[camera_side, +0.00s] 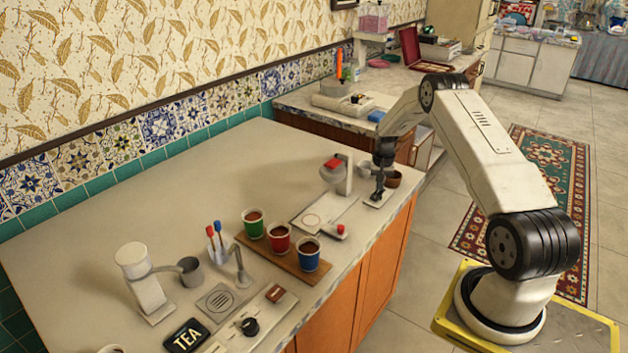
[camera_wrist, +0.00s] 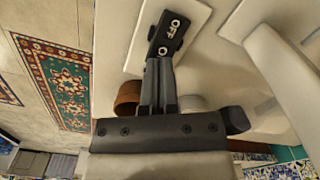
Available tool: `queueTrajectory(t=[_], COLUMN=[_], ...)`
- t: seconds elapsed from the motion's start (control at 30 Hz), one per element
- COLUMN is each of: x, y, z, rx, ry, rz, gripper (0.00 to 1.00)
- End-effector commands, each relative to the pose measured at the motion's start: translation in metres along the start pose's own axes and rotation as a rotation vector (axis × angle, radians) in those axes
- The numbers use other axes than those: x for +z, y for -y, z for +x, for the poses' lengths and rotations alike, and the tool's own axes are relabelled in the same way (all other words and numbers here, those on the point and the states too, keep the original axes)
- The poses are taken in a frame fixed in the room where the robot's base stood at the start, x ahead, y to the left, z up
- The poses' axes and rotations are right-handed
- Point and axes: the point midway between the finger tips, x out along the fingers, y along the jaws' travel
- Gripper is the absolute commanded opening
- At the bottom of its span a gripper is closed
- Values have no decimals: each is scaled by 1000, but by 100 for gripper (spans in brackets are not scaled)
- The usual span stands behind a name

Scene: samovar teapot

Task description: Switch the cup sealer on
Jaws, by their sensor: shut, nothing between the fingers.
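The cup sealer (camera_side: 345,175) is a white post with a red top at the right of the counter. A small white switch plate (camera_side: 369,205) lies beside it. In the wrist view, the plate (camera_wrist: 188,14) carries a black switch (camera_wrist: 168,36) whose visible label reads "OFF". My gripper (camera_side: 377,197) points down over the plate, its fingers shut and empty. In the wrist view, the fingertips (camera_wrist: 158,60) are at the near end of the switch; I cannot tell if they touch it.
A brown cup (camera_side: 393,179) stands just behind my fingers, near the counter's right edge. Green, red and blue cups (camera_side: 279,239) stand on a wooden board to the left. A white dispenser (camera_side: 142,275) is at the far left. The counter's back left is clear.

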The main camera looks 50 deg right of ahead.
Motion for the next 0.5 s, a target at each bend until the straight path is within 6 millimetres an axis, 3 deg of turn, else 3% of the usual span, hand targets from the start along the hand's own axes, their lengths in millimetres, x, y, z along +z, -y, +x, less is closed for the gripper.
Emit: queueTrajectory(t=[0.5], x=[0], y=[0], z=[6], rx=[0], ry=[1], rz=[0], gripper=[0])
